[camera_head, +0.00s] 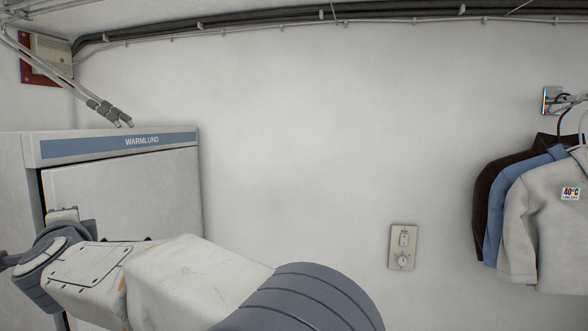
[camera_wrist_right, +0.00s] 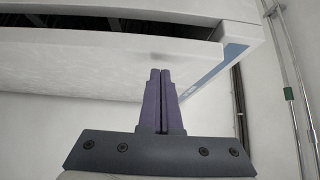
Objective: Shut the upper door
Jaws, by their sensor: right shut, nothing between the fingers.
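The upper door (camera_head: 150,185) is the pale panel under the blue WARMLUND strip of a white cabinet (camera_head: 185,135). A dark gap shows along its left edge in the head view, so it looks slightly ajar. In the right wrist view the door (camera_wrist_right: 90,70) crosses the upper left, with a dark gap between it and the cabinet frame (camera_wrist_right: 240,35). My right gripper (camera_wrist_right: 160,72) is shut and empty, its fingertips close to the door's face with a faint shadow there; I cannot tell if they touch. My right arm hides the lower door in the head view. My left gripper is not in view.
Pipes (camera_head: 108,110) run down to the cabinet top. A wall switch plate (camera_head: 402,247) is on the bare wall to the right. Shirts (camera_head: 540,220) hang at the far right.

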